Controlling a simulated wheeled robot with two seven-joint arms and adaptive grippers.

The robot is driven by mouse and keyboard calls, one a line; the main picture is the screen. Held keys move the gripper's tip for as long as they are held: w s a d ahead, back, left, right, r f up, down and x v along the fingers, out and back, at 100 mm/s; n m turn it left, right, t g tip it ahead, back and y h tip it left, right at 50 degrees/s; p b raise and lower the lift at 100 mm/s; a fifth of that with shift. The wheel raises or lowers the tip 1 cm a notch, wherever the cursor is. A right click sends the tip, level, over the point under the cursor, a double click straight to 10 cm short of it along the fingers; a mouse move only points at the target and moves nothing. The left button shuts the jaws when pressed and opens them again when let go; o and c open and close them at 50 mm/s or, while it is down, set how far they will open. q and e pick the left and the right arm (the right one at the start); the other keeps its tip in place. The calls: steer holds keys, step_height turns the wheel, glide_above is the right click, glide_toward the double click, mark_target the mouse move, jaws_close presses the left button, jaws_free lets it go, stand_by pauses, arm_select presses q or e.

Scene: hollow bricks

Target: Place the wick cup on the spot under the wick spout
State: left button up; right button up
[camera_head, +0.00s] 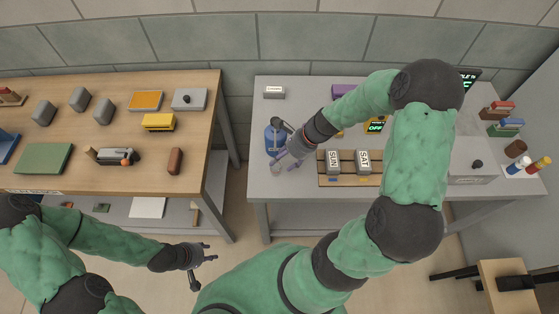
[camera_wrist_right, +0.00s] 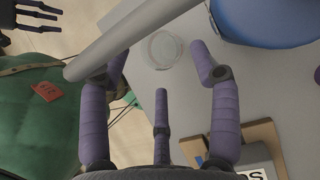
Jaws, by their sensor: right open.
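In the wrist view, a pale, see-through round shape (camera_wrist_right: 163,48) is on the grey tabletop beyond my right fingertips. I cannot tell whether it is the clear cup or the marked spot. A blue rounded vessel (camera_head: 270,143) stands at the left of the grey table, also at the wrist view's top right (camera_wrist_right: 268,18). A grey bar (camera_wrist_right: 130,38), perhaps the spout, crosses the wrist view over the left fingertip. My right gripper (camera_head: 290,160) is open beside the vessel, its fingers (camera_wrist_right: 158,68) apart with nothing seen between them. My left gripper (camera_head: 203,264) hangs open and empty off the tables.
A wooden tray (camera_head: 346,181) holds SUN and SAT blocks (camera_head: 333,161) just right of my right gripper. A small white box (camera_head: 274,92) stands behind the vessel. The wooden table (camera_head: 190,135) at left carries several objects. A gap separates the tables.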

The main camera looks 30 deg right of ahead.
steer(key=p+v, duration=0.2)
steer(key=v, duration=0.7)
